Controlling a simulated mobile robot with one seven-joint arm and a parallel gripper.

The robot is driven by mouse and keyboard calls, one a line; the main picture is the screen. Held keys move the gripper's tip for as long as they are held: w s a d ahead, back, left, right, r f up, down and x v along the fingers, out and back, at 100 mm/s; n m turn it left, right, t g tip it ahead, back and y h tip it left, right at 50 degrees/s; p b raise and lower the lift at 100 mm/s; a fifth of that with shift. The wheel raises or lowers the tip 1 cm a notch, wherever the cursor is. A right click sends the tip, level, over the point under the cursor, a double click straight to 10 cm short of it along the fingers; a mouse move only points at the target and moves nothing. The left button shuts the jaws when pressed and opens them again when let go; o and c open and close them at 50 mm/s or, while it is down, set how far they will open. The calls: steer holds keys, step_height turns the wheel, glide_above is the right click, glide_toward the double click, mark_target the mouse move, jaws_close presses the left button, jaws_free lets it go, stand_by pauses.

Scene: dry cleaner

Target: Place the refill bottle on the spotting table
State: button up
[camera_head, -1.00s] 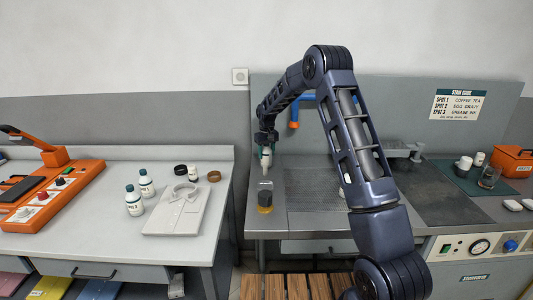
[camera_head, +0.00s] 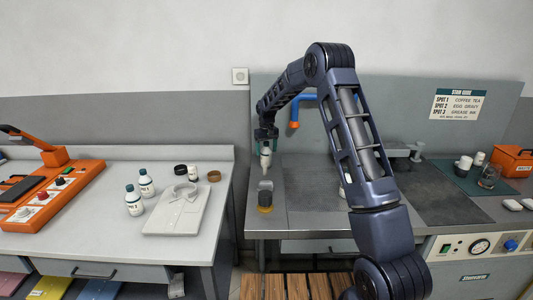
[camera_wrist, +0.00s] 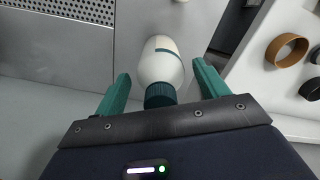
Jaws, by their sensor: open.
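A white bottle (camera_head: 265,159) with a dark teal cap, apparently the refill bottle, is at the left end of the grey metal spotting table (camera_head: 315,209). It looks upright; its base contact is too small to be sure of. My gripper (camera_head: 265,142) is above it, pointing down. In the wrist view the bottle (camera_wrist: 161,63) is between my open green fingers (camera_wrist: 160,88), its cap toward my palm. A gap shows on each side, so neither finger touches it. The far side of the bottle is hidden.
A clear jar with amber contents (camera_head: 265,199) stands just in front of the bottle. A blue pipe with an orange end (camera_head: 294,118) is behind, to the right. The left counter (camera_head: 65,232) holds white bottles (camera_head: 134,202), a folded shirt (camera_head: 178,211) and a brown ring (camera_head: 214,176).

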step_height(320, 180, up, 10)
steer(key=shift+r, duration=0.1)
steer(key=shift+s+d+r, duration=0.15)
steer(key=shift+d+r, duration=0.1)
steer(key=shift+r, duration=0.1)
steer(key=s+d+r+m+t, duration=0.1)
steer(key=s+d+r, duration=0.75)
steer(key=s, duration=0.35)
steer(key=s+d+r+m+t, duration=0.1)
steer(key=s+d+r+m, duration=0.1)
steer(key=s+d+r, duration=0.75)
steer(key=s+d+f+t, duration=0.1)
steer(key=s+d+f, duration=0.1)
steer(key=s, duration=0.7)
steer(key=s+d+f+m, duration=0.1)
steer(key=s+d, duration=0.3)
steer(key=s, duration=0.6)
steer(key=s+d+f+m+t, duration=0.1)
steer(key=s+d+f, duration=0.2)
steer(key=s, duration=0.7)
steer(key=shift+s+d+f+t, duration=0.15)
steer(key=shift+d+f+t, duration=0.1)
steer(key=shift+f+t, duration=0.05)
